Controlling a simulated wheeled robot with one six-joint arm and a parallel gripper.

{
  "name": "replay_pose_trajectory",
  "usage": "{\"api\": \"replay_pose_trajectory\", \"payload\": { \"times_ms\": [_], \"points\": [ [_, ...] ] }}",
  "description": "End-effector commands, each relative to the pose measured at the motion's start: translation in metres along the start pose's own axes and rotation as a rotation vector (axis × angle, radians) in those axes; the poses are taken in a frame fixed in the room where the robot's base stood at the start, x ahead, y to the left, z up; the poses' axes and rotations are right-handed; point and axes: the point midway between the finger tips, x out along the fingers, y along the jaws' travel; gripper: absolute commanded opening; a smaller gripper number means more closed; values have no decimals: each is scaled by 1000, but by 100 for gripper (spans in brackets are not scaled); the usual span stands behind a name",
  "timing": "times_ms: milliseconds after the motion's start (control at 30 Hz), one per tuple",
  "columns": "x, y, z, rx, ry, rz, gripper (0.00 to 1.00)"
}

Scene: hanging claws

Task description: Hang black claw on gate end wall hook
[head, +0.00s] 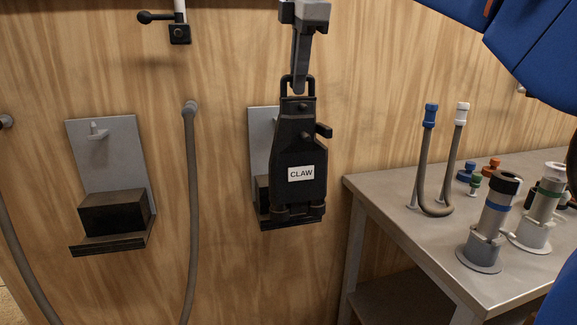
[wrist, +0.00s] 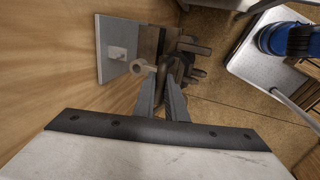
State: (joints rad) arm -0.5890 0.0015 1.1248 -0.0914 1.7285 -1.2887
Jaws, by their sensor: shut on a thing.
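The black claw (head: 297,150) hangs upright from my gripper (head: 299,86), with a white "CLAW" label facing the head camera. My gripper is shut on the loop at its top. Behind it is a grey wall plate (head: 260,125) with a dark ledge at its foot; the claw hides that plate's hook in the head view. In the wrist view the hook (wrist: 138,66) sticks out from the plate (wrist: 112,50), just left of my gripper (wrist: 168,85) and the claw (wrist: 188,68). The loop seems beside the hook, not over it; contact is unclear.
A second wall plate (head: 108,160) with an empty hook (head: 97,131) and dark ledge stands at left. A grey hose (head: 192,200) hangs between the plates. A metal table (head: 400,225) with a bent tube (head: 436,210) and upright fittings (head: 489,225) stands close at right.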

Motion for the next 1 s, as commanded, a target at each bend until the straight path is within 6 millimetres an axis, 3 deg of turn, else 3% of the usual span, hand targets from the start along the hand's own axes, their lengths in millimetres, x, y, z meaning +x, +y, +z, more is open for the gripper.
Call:
{"api": "replay_pose_trajectory", "payload": {
  "times_ms": [1000],
  "points": [
    [-16,-50,0,0,1,2,0]
  ]
}}
